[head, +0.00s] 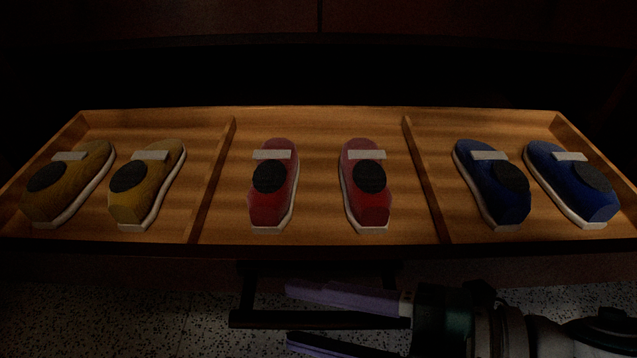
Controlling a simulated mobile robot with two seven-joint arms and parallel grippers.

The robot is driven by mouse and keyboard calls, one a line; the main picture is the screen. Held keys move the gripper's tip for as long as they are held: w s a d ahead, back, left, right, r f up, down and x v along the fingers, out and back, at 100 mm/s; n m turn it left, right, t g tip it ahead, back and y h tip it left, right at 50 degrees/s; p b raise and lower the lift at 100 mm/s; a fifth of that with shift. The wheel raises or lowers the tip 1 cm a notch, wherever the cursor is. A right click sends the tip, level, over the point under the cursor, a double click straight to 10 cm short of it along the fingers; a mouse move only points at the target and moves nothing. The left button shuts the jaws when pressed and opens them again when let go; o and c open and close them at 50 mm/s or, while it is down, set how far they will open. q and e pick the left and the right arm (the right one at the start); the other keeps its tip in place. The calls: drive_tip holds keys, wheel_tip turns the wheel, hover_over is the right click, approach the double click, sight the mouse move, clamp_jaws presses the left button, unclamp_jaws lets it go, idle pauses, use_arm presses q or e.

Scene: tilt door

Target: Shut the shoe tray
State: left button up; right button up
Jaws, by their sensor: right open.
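The wooden shoe tray (320,122) is tilted out and open, showing three compartments split by two dividers. A pair of yellow shoes (147,187) lies in the left compartment, red shoes (270,190) in the middle and blue shoes (492,185) in the right. My right gripper (288,314) comes in from the lower right, below the tray's front edge. Its two fingers are apart and point left, with nothing seen between them but part of a dark handle-like bar (250,319) close by. Whether they touch it cannot be told. My left gripper is not in view.
A dark cabinet front (200,20) stands above and behind the tray, with a black gap between. Speckled floor (110,305) shows below the tray at the lower left, and it is clear there.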

drive_tip(key=shift+c, duration=0.3)
clamp_jaws()
idle(1.1)
